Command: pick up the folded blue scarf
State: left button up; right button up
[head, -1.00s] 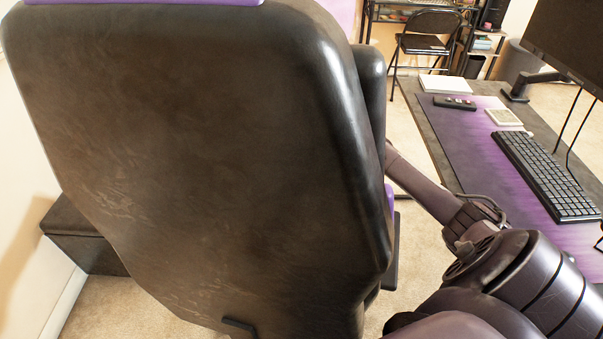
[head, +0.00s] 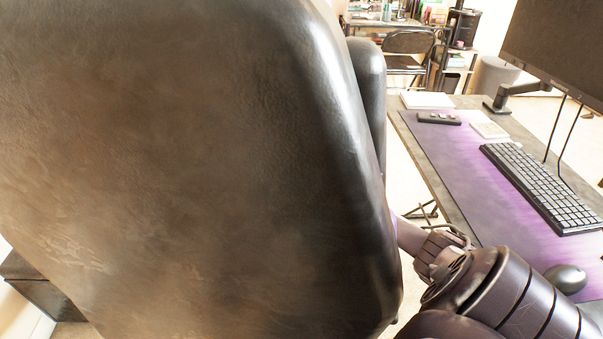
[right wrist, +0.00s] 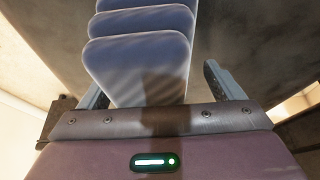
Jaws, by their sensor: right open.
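The folded blue scarf (right wrist: 137,60) shows in the right wrist view as several stacked, rounded blue-grey layers. It lies straight ahead of my right gripper (right wrist: 155,78), and its near end reaches between the two fingers in the picture. The fingers stand apart on either side of it; I cannot tell whether they touch it. A shadow falls on its near end. In the head view the scarf and my right gripper are hidden behind the chair back, and only my right arm shows. My left gripper is in neither view.
A large dark chair back (head: 200,170) fills the left and middle of the head view. At right, a desk (head: 470,215) holds a keyboard (head: 542,187), a mouse (head: 566,279), a remote (head: 438,118) and a monitor (head: 560,45). A folding chair (head: 408,50) stands behind.

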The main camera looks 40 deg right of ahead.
jog(key=c, duration=1.1)
